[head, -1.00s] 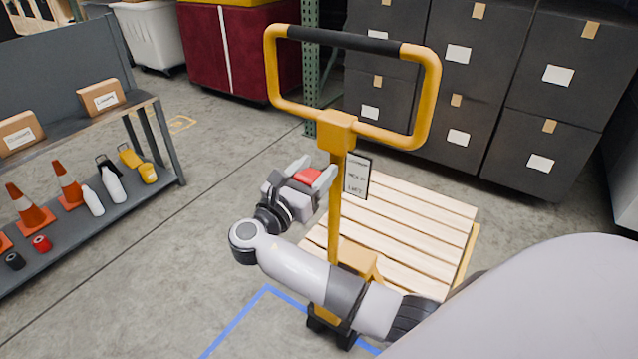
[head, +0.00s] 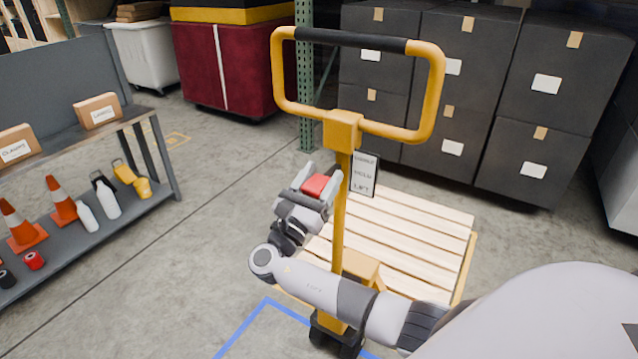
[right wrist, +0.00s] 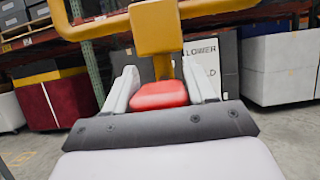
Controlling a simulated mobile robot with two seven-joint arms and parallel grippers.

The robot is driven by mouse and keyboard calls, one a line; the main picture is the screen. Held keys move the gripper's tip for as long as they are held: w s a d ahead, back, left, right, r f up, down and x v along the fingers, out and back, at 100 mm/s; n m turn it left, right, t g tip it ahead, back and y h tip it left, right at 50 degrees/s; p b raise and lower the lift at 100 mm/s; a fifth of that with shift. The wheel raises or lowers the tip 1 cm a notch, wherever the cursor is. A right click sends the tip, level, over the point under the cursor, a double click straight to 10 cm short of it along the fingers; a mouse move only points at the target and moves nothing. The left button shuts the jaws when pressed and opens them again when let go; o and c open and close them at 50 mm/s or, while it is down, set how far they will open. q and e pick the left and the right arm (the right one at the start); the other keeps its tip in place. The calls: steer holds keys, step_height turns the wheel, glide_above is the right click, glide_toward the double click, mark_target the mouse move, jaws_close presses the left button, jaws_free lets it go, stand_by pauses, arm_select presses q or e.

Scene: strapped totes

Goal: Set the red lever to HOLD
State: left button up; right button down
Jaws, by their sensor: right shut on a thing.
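The red lever (head: 317,186) is on the yellow pallet jack post (head: 338,225), below the looped handle (head: 436,90). My right gripper (head: 318,182) is shut on the red lever; in the right wrist view the red block (right wrist: 159,95) sits between both fingers. A label plate (head: 364,175) is fixed to the right of the post, with several words, the lowest reading LIFT and the top and middle ones too small to read there. In the right wrist view the plate (right wrist: 203,65) shows LOWER at top and part of a lower word. My left gripper is not in view.
A wooden pallet (head: 420,235) lies behind the post. Dark stacked boxes (head: 450,105) and a maroon tote (head: 235,65) stand behind. A grey shelf (head: 95,220) with cones and bottles is at left. Floor between shelf and jack is clear.

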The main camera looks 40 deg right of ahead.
mark_target(310, 196)
steer(key=shift+c, duration=2.2)
jaws_free()
steer(key=b+v, duration=0.1)
steer(key=v, duration=0.6)
steer(key=shift+a, duration=0.1)
steer(key=shift+f, duration=0.2)
